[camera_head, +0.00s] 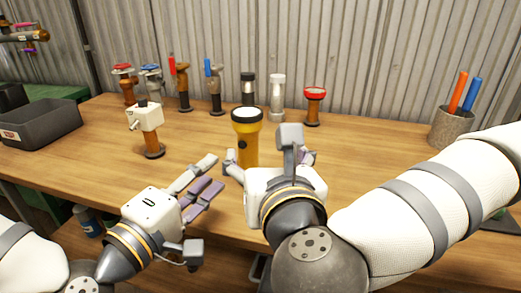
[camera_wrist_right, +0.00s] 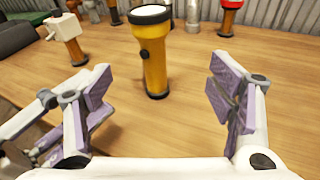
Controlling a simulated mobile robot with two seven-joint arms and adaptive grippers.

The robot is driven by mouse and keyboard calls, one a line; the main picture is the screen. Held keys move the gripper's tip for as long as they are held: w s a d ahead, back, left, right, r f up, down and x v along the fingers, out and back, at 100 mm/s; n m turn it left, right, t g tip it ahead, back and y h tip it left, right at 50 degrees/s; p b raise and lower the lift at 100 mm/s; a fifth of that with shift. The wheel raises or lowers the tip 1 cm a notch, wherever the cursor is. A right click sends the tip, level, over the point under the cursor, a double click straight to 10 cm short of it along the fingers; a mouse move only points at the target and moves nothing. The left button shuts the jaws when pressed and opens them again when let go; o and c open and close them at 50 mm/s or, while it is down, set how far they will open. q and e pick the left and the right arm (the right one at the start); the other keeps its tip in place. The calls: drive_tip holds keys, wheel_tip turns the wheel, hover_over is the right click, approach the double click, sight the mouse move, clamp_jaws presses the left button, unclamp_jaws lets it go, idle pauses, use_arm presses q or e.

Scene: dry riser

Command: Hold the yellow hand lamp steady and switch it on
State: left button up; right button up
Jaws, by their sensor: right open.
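The yellow hand lamp (camera_head: 246,145) stands upright on the workbench, with a black collar and a pale round lens facing up. In the right wrist view the lamp (camera_wrist_right: 154,72) shows a dark round knob or button on its side, below the collar. I cannot tell whether the lens is lit. My right gripper (camera_wrist_right: 165,95) is open, its purple pads on either side of the lamp's line but short of it and not touching. My left gripper (camera_head: 208,177) is left of the lamp, low over the bench, empty; its fingers look apart.
A white box on a brown stand (camera_head: 146,118) is left of the lamp. Several red-, blue- and grey-topped fittings stand along the back by the corrugated wall. A grey bin (camera_head: 42,125) is at far left, a pen cup (camera_head: 451,127) at right.

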sight(250, 119)
drive_tip(key=w+a, duration=0.1)
drive_tip(key=w, duration=0.3)
drive_tip(key=w+r+n+t, duration=0.1)
drive_tip(key=w, duration=0.4)
drive_tip(key=w+a+r+t+y, duration=0.1)
drive_tip(key=w, duration=0.3)
drive_tip(key=shift+w+a, duration=0.2)
drive_tip(key=shift+a, duration=0.15)
use_arm(q)
drive_tip(key=shift+c, duration=0.5)
use_arm(e)
drive_tip(key=c, duration=1.5)
use_arm(q)
clamp_jaws()
use_arm(e)
drive_tip(key=shift+c, duration=0.2)
